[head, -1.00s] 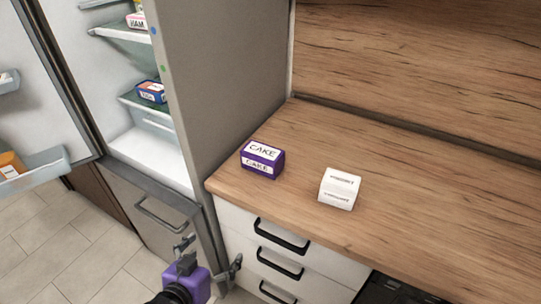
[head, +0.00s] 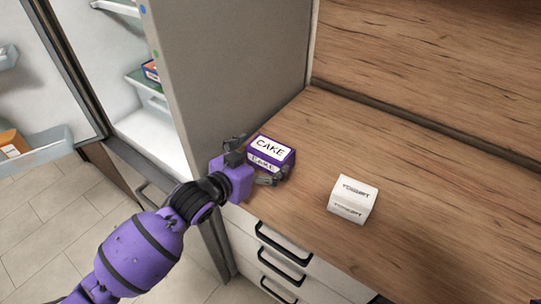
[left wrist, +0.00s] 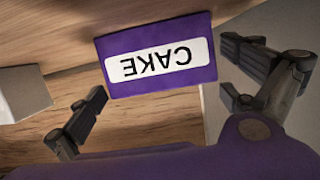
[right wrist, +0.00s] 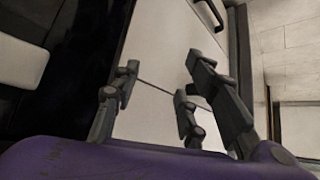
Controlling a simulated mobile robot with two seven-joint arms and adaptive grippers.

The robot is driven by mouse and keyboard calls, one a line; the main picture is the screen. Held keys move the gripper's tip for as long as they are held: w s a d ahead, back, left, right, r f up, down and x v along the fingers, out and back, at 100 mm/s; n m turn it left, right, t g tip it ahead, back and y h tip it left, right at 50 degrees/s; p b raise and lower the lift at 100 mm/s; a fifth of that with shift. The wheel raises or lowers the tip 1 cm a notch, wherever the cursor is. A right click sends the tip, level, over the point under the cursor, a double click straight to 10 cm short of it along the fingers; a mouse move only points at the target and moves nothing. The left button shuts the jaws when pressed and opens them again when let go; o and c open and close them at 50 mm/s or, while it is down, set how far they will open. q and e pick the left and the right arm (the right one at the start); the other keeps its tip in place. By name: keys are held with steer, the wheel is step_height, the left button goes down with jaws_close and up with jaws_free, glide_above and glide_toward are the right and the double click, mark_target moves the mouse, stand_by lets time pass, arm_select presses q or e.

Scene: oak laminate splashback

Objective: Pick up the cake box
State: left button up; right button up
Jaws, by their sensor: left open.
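The cake box (head: 272,151) is purple with white "CAKE" labels and sits on the wooden counter by the fridge side. My left gripper (head: 257,160) is open at the box's near left side, its fingers spread toward either side of it. In the left wrist view the cake box (left wrist: 157,55) appears upside down, ahead of and between the open fingers (left wrist: 165,90). I cannot tell whether a finger touches it. My right gripper (right wrist: 165,95) shows only in the right wrist view, with its fingers apart and nothing between them, in front of white cabinet fronts.
A white yogurt box (head: 352,198) stands on the counter (head: 430,200) to the right of the cake box. The grey fridge side (head: 235,75) rises close on the left, with the fridge door open. Drawers with black handles (head: 283,243) lie below the counter edge.

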mark_target(270, 151)
arm_select(q)
steer(key=x, duration=0.3)
steer(key=shift+w+d, duration=0.2)
steer(key=shift+w, duration=0.15)
steer(key=c, duration=0.9)
steer(key=shift+r, duration=0.1)
steer(key=shift+c, duration=1)
